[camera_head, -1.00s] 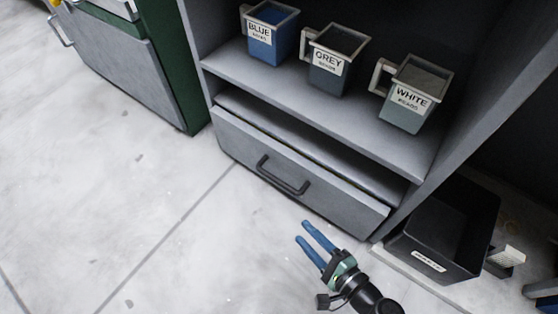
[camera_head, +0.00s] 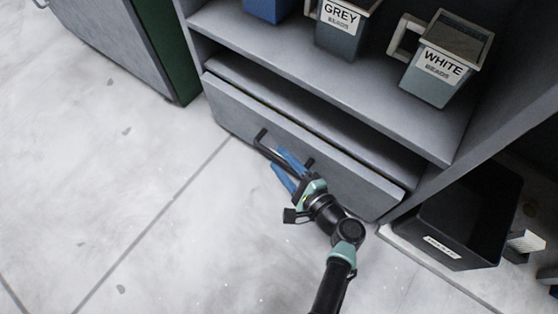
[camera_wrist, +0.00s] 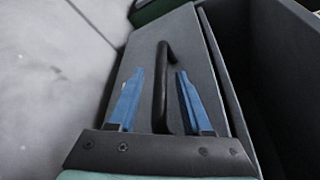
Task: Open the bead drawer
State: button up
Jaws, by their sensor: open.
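The grey bead drawer (camera_head: 330,165) sits low in the cabinet, below the shelf. A narrow dark gap shows along its top edge. Its black bar handle (camera_head: 262,146) is on the front face; my gripper hides part of it in the head view. My gripper (camera_head: 281,160) has blue fingers and is open at the handle. In the wrist view, the handle (camera_wrist: 161,85) stands between the two open fingers (camera_wrist: 158,78), with room on both sides. I cannot tell whether either finger touches the drawer front.
On the shelf (camera_head: 300,85) above stand a blue jug (camera_head: 268,8), a grey jug (camera_head: 340,35) and a white-labelled jug (camera_head: 440,65). A black bin (camera_head: 465,220) stands right of the drawer. Pale floor (camera_head: 110,150) in front is clear.

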jog(key=shift+w+a+f, duration=0.1)
jog(key=shift+w+a, duration=0.3)
jog(key=shift+w, duration=0.2)
grip_shut()
dwell(1.1)
